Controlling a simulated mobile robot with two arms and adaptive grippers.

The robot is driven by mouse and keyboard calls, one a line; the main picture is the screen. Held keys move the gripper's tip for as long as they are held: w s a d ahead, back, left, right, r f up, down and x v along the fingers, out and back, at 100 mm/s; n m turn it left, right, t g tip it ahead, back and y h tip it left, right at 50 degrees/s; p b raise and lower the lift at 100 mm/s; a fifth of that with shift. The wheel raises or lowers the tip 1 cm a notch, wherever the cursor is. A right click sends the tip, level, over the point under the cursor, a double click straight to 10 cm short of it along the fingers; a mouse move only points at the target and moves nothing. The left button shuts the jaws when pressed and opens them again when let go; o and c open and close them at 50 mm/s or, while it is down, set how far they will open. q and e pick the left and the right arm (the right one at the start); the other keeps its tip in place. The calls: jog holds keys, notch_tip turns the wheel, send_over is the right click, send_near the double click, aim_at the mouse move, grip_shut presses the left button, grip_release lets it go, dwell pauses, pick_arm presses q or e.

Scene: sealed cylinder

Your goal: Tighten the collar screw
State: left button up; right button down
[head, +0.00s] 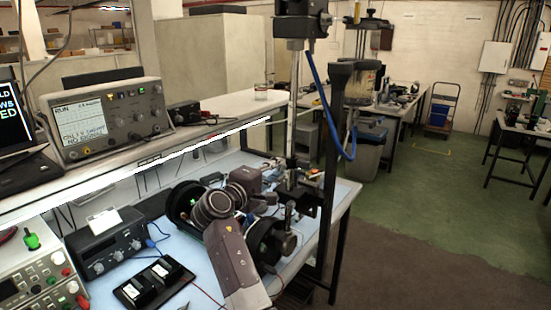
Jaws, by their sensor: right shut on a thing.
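My right arm reaches in from the bottom over the bench, and its wrist bends toward the metal stand (292,110). My right gripper (284,182) is at the clamp on the stand's lower part and is shut on a small part there, which I take to be the collar screw. The fingertips and the screw are too small and cluttered to tell apart clearly. Behind my arm lies a cylinder with black round ends (268,240), its middle mostly hidden by my wrist. My left gripper is not in view.
The blue bench top (325,205) holds a black power unit (108,243) and a black tray (153,283). An oscilloscope (106,120) stands on the shelf (225,112). A dark post (333,190) rises at the bench's right edge. Green floor is open at right.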

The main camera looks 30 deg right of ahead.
jog(key=n+p, duration=0.4)
jog(key=n, duration=0.4)
jog(key=shift+d+r+g, duration=0.1)
jog(key=shift+r+g, duration=0.05)
jog(key=shift+g, duration=0.25)
jog(key=n, duration=0.4)
jog(key=n+g, duration=0.1)
jog(key=n, duration=0.2)
jog(key=shift+n, duration=0.3)
jog(key=shift+s+n, duration=0.1)
jog(key=shift+n, duration=1.7)
